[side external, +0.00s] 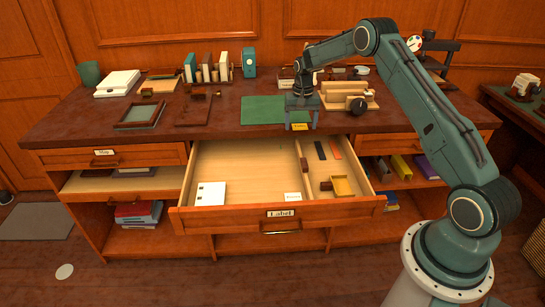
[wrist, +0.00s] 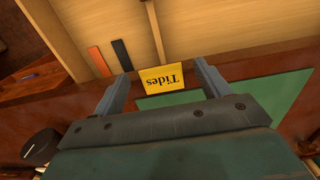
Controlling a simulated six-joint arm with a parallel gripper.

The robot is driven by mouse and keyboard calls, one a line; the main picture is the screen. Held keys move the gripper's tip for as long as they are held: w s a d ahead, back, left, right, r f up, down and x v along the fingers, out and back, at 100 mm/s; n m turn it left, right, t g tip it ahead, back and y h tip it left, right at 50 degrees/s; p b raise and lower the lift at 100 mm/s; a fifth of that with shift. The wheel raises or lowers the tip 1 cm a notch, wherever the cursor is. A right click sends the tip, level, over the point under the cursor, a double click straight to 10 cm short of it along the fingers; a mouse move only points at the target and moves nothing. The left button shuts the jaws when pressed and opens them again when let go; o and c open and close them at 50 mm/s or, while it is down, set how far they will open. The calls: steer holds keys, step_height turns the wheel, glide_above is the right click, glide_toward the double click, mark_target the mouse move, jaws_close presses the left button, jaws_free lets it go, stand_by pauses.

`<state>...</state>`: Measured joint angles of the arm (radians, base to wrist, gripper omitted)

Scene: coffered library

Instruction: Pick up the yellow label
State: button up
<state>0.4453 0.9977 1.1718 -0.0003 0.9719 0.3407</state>
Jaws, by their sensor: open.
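The yellow label (side external: 300,126) lies at the front edge of the desk top, just above the open drawer. My gripper (side external: 301,121) is open and points down at the desk edge, with one finger on each side of the label. My gripper (wrist: 164,76) shows a finger to the left and right of the label in the wrist view. I cannot tell whether either finger touches it.
A green mat (side external: 262,110) lies beside my gripper. The open drawer (side external: 245,165) holds white cards (side external: 210,194), a yellow tray (side external: 342,186) and dark and orange strips. Wooden holders (side external: 347,97) stand on the right; books and a frame (side external: 140,116) stand on the left.

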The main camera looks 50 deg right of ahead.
mark_target(300, 128)
steer(key=shift+f, duration=0.1)
steer(key=c, duration=1)
steer(key=shift+c, duration=0.2)
step_height(300, 128, up, 20)
stand_by(0.7)
